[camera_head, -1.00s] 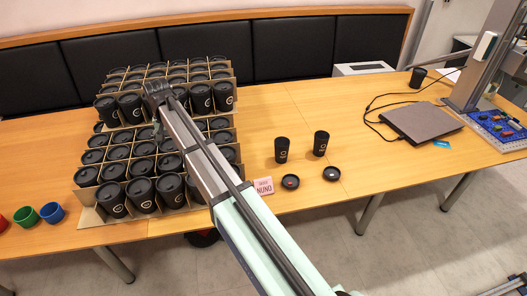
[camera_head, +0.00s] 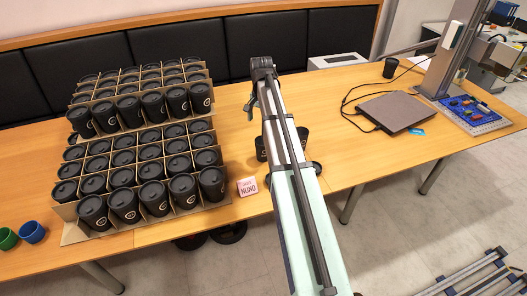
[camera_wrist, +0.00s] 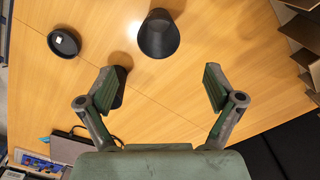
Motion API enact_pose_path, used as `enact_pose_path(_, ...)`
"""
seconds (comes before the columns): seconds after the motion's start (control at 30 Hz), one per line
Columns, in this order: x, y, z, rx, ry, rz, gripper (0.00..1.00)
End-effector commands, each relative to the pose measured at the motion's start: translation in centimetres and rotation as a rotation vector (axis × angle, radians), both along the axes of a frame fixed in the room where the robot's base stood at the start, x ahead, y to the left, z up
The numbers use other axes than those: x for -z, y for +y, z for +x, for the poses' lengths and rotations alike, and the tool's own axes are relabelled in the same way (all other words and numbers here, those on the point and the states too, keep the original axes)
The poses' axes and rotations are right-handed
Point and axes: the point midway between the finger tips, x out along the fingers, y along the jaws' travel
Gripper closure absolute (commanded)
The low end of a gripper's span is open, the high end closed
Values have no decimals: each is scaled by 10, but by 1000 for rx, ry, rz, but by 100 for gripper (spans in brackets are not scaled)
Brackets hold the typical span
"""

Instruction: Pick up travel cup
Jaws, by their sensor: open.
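Two loose black travel cups stand on the wooden table. In the wrist view, one cup (camera_wrist: 158,36) is at the top middle, beyond the fingertips. The other cup (camera_wrist: 118,80) is partly hidden behind the left finger. In the head view, the left loose cup (camera_head: 261,150) and the right loose cup (camera_head: 303,134) are partly hidden by my arm. My gripper (camera_wrist: 160,84) is open with nothing between its fingers, above the table. In the head view my gripper (camera_head: 259,88) is over the table, right of the boxed cups. A black lid (camera_wrist: 63,42) lies left of the cups.
Cardboard dividers (camera_head: 130,133) with many black cups fill the left. A NUNO sign (camera_head: 247,187) stands at the front edge. A laptop (camera_head: 396,112), cables and another black cup (camera_head: 390,67) are on the right. Blue (camera_head: 32,232) and green (camera_head: 7,239) cups sit front left.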

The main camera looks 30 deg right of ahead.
Motion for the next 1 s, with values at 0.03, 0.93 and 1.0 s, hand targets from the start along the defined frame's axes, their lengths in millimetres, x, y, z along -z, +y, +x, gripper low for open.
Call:
enact_pose_path(0.03, 8, 0, -1, 0, 2, 1, 9)
enact_pose_path(0.93, 108, -2, -1, -1, 1, 0, 9)
enact_pose_path(1.0, 117, -2, -1, -1, 1, 0, 9)
